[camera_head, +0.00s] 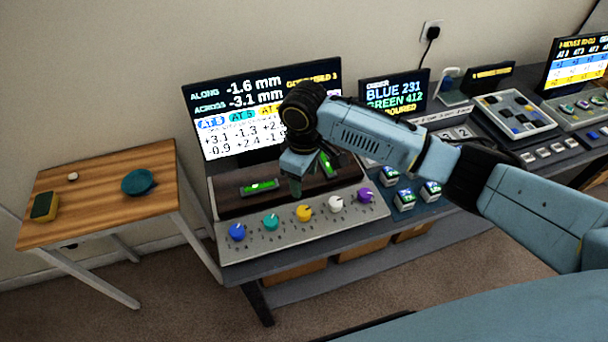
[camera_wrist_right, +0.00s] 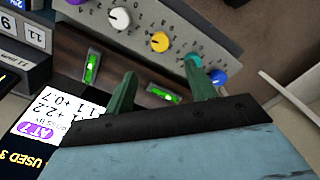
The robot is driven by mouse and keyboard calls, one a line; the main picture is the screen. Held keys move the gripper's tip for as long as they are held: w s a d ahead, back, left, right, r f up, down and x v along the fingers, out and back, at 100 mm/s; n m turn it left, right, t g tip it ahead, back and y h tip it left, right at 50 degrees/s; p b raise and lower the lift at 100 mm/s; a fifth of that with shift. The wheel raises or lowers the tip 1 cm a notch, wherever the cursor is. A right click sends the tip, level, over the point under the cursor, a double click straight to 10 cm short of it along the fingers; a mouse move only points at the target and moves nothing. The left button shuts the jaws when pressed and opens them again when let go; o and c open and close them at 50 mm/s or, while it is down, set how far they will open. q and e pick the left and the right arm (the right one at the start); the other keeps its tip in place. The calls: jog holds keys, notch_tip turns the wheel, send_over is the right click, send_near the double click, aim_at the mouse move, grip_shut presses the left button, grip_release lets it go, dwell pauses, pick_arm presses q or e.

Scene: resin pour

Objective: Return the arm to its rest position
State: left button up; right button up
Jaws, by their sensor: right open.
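My right arm (camera_head: 380,138) reaches in from the right in the head view, bent downward at the wrist. Its gripper (camera_head: 311,176) hangs over the knob panel (camera_head: 290,238), near the brown strip with two green spirit levels. In the right wrist view the two green fingers (camera_wrist_right: 163,82) are spread apart with nothing between them. The left green level (camera_head: 260,186) shows in the head view; the other is partly hidden by the gripper. My left gripper is not in view.
Blue, teal, yellow, white and purple knobs (camera_head: 304,213) line the panel. A screen (camera_head: 240,95) stands behind it. Small cubes (camera_head: 405,199) sit to the right. A wooden side table (camera_head: 110,185) stands at left, holding a teal disc (camera_head: 138,181). Carpet is clear in front.

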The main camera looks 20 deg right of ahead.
jog(key=shift+a+f, duration=0.1)
dwell(0.3)
jog(key=s+a+f+m+t+y, duration=0.1)
jog(key=s+a+f+y, duration=0.15)
jog(key=s, duration=0.35)
jog(key=s+a+f+m+t+y, duration=0.1)
jog(key=s+a, duration=0.2)
jog(key=s, duration=0.4)
jog(key=s+d+m+t+h, duration=0.25)
jog(key=s+d+m, duration=0.25)
jog(key=s+d, duration=0.8)
notch_tip(320, 180, down, 31)
jog(key=s+d+g+b, duration=0.1)
jog(key=g+b, duration=0.1)
jog(key=b, duration=0.4)
jog(key=s+d+f+b, duration=0.1)
jog(key=s+f+b, duration=0.1)
jog(key=s+f, duration=0.6)
jog(key=s+d+f+g+h+b, duration=0.1)
jog(key=s+d+f+b, duration=0.1)
jog(key=s+f, duration=0.6)
notch_tip(320, 180, down, 3)
jog(key=shift+s+d+f+b, duration=0.1)
jog(key=shift+s+d+b, duration=0.1)
jog(key=shift+b, duration=0.4)
